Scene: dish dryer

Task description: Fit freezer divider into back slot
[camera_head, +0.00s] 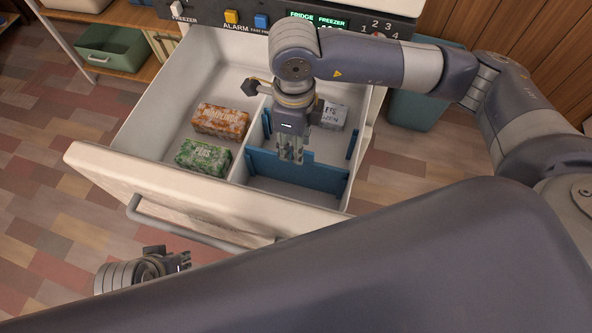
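The blue freezer divider (325,181) stands upright across the front part of the right compartment of the open drawer (163,190). Blue slot pieces (352,144) show on the compartment's side walls farther back. My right gripper (291,158) points down at the middle of the divider's top edge and covers part of it. Its fingertips are close together, but I cannot tell whether they grip the divider. My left gripper (184,262) is low in front of the drawer, away from the divider, and its opening is unclear.
A brown-orange box (221,122) and a green peas box (203,157) lie in the left compartment. A grey-white packet (333,116) lies at the back of the right compartment. A handle (185,229) runs along the drawer front. The fridge control panel (290,17) is behind.

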